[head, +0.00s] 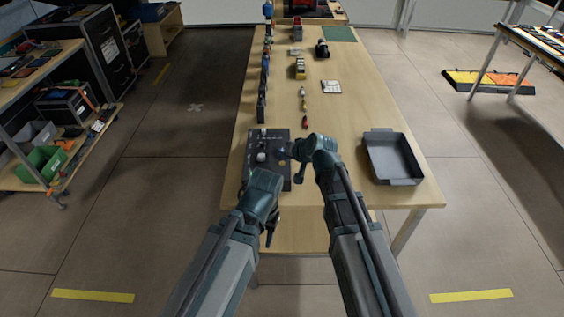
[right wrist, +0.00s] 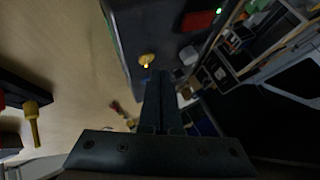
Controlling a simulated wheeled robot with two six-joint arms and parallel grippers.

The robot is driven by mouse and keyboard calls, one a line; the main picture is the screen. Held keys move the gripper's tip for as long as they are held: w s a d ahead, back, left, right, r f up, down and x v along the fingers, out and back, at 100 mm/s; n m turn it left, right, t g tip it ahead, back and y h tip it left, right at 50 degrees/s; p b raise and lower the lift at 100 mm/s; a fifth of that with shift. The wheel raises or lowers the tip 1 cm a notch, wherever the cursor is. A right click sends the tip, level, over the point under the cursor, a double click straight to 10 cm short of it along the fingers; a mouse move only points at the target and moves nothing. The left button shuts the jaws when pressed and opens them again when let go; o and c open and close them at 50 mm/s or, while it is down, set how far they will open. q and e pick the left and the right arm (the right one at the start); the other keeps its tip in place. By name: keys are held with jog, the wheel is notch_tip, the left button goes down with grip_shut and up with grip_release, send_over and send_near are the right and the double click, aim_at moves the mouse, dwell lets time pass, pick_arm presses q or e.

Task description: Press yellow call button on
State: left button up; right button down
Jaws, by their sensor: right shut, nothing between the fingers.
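The dark control panel (head: 254,176) lies on the near left part of the wooden table. The yellow call button (head: 282,163) is a small round knob on its right part. In the right wrist view the yellow button (right wrist: 147,60) shows just beyond and slightly left of my fingertips. My right gripper (head: 284,149) is shut and empty, over the panel close to the button; it also shows in the right wrist view (right wrist: 160,76). I cannot tell whether it touches the button. My left gripper (head: 269,240) hangs at the table's near left edge, its jaws unclear.
A white knob (head: 261,157) sits on the panel, left of the button. In the right wrist view a red part (right wrist: 197,20) and a green light (right wrist: 219,11) show there. A grey tray (head: 393,158) stands at right. Small items line the table's middle.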

notch_tip(320, 180, up, 6)
jog(key=p, duration=0.5)
jog(key=shift+f, duration=0.1)
jog(key=s+d+f+n+g+h, duration=0.2)
jog(key=s, duration=0.6)
jog(key=s+d+f+n+g+h, duration=0.1)
jog(key=s+f+g+h, duration=0.1)
jog(key=s, duration=0.7)
jog(key=s+d+f+n+g+h, duration=0.2)
jog(key=s+g, duration=0.1)
jog(key=s, duration=0.5)
jog(key=shift+s+d+f+n+g+h, duration=0.3)
jog(key=shift+s+g+h, duration=0.05)
jog(key=shift+g+h, duration=0.05)
